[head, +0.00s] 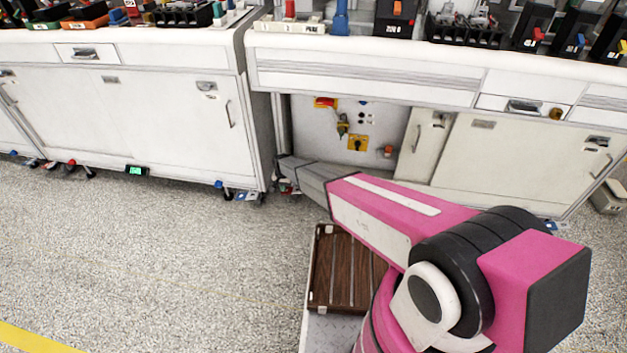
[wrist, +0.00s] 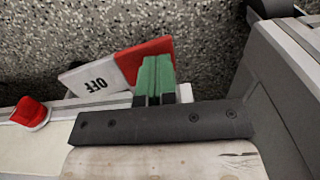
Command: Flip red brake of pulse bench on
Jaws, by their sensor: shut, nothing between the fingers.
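The brake pedal is a tilted rocker in the wrist view, with a red half (wrist: 137,54) and a white half (wrist: 88,82) marked OFF, which reads upside down. My gripper (wrist: 156,75) has green fingertips pressed together with nothing between them. The tips lie over the lower right edge of the red half; I cannot tell whether they touch it. In the head view my forearm reaches down to the foot of the right bench (head: 365,71), by its left front corner. My fingertips and this pedal are not clear there.
A red cap (wrist: 31,112) sits left of my gripper in the wrist view. The left bench (head: 170,120) stands close by, with a blue-topped caster (head: 219,185) near my arm. A brown slatted panel (head: 345,270) lies below my arm. Floor at left is open.

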